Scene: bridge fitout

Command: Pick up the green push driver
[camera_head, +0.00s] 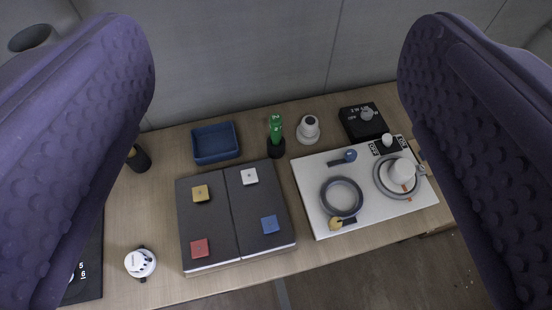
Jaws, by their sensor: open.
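The green push driver (275,127) stands upright in a small black holder (276,149) toward the back middle of the table, between the blue tray and a white round device. My gripper (276,120) shows as two large purple textured fingers at the left and right edges of the view. The fingers are wide apart with nothing between them close up. The driver lies in the gap between them, farther off on the table. The driver's lower end is hidden in the holder.
A blue tray (196,146) is left of the driver. A dark two-panel board (221,225) with coloured blocks lies in front. A white panel (311,213) with rings and knobs is at right, a black dial box (352,128) behind it. A grey wall (250,60) closes the back.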

